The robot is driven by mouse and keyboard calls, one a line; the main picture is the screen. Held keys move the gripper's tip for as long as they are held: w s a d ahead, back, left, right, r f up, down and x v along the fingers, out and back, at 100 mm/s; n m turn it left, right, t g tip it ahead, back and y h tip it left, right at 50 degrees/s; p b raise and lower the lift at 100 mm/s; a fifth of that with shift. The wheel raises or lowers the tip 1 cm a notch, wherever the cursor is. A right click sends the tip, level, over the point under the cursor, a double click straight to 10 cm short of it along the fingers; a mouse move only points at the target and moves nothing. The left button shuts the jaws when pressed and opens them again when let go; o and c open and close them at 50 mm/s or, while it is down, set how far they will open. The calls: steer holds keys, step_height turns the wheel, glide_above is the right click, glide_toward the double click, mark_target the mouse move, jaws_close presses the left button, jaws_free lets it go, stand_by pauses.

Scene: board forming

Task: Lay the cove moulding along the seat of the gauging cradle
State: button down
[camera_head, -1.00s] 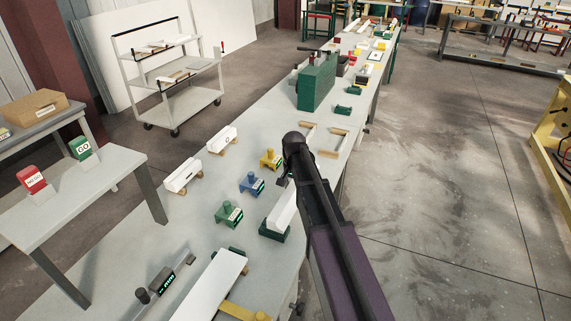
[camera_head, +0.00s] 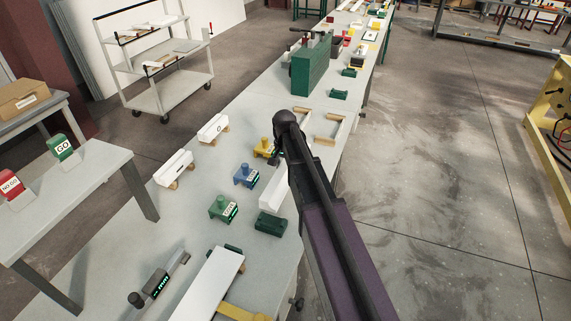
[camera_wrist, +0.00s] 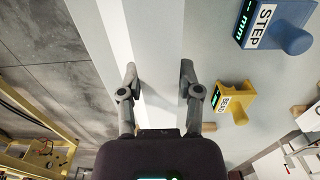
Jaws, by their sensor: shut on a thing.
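The cove moulding is a long white bar (camera_head: 273,190), beside my arm in the head view and partly hidden by it. In the wrist view the white strip (camera_wrist: 118,35) runs down to between my fingers. My gripper (camera_wrist: 158,80) is shut on it. The near end of the moulding is close to a dark green block (camera_head: 270,224) with a shaped top, which stands empty on the bench and may be the gauging cradle; I cannot tell for sure. The clearance under the moulding cannot be seen.
Green (camera_head: 222,208), blue (camera_head: 246,175) and yellow (camera_head: 263,147) gauges stand left of the moulding; the yellow one is very near my gripper. White blocks (camera_head: 173,168) sit on wooden feet further left. A long white board (camera_head: 208,288) lies nearer. The bench's right edge is close.

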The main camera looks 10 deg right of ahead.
steer(key=shift+r+p, duration=0.4)
steer(key=shift+d, duration=0.1)
steer(key=shift+f, duration=0.25)
steer(key=shift+f+b, duration=3.8)
steer(key=shift+b, duration=0.2)
steer(key=shift+f+b, duration=0.3)
steer(key=shift+b, duration=0.05)
steer(key=shift+c, duration=1)
jaws_free()
